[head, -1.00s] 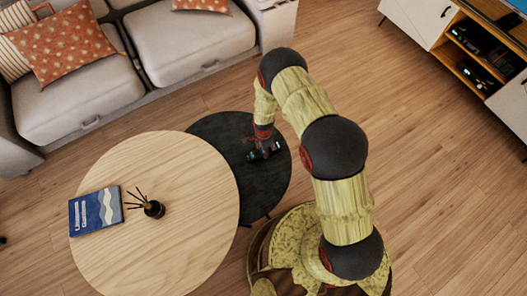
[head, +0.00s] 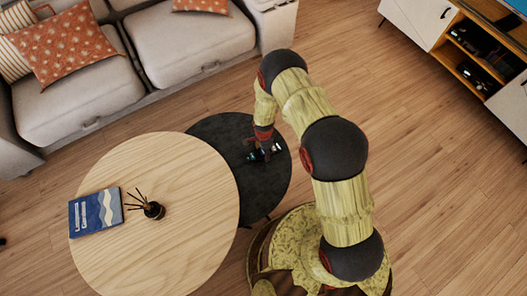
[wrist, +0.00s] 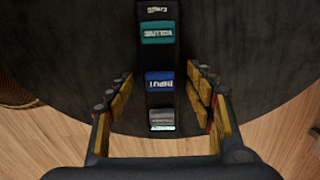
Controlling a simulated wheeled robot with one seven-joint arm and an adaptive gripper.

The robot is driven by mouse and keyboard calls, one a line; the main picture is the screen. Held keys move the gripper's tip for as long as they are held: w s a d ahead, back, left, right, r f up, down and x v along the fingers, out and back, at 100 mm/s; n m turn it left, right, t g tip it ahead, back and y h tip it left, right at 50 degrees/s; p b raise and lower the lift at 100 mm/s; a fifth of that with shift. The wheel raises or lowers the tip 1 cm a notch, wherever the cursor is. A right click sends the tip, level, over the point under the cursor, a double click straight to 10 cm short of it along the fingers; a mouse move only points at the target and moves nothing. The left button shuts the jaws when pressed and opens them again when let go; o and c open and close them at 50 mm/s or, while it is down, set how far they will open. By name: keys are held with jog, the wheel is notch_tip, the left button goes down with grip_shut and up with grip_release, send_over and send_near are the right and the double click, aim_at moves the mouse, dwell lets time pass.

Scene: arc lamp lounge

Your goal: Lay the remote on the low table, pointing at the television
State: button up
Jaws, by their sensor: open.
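The remote (wrist: 159,58) is a long black bar with teal, blue and grey labelled buttons. In the wrist view it runs from the top edge down between the fingers of my gripper (wrist: 160,108). The fingers are open, with a gap on each side of the remote. It appears to lie on the dark round low table (head: 215,128); any small height above it is hard to judge. In the head view my gripper (head: 264,150) is low over that table and mostly hides the remote. A dark panel (head: 500,10), perhaps the television, is cut off at top right.
A light wood round table (head: 180,245) adjoins the dark one, holding a blue book (head: 95,212) and a reed diffuser (head: 153,209). A grey sofa (head: 185,45) stands behind. A media cabinet (head: 410,18) is at top right, with clear floor before it.

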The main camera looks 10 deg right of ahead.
notch_tip(320, 180, up, 12)
jog(key=p, duration=0.4)
jog(key=d+r+n+t, duration=0.1)
jog(key=d+r+n, duration=0.15)
jog(key=r, duration=1.65)
jog(key=d+r+n+t, duration=0.2)
jog(key=r+n, duration=0.2)
jog(key=r, duration=1.4)
jog(key=s+d+r+n+t, duration=0.1)
jog(key=s+d+r+n, duration=0.1)
jog(key=s+r, duration=0.4)
jog(key=s+d+r+n, duration=0.2)
jog(key=s+r, duration=0.2)
jog(key=r, duration=0.4)
jog(key=s+d+r+n, duration=0.1)
jog(key=s+r+n, duration=0.1)
jog(key=s, duration=0.4)
jog(key=s+d+r+n+t, duration=0.1)
jog(key=s+r+n, duration=0.1)
jog(key=s+r, duration=0.2)
jog(key=s, duration=0.3)
jog(key=shift+s+t, duration=0.2)
jog(key=shift+t, duration=0.1)
jog(key=shift+d+n, duration=0.15)
jog(key=shift+n, duration=0.1)
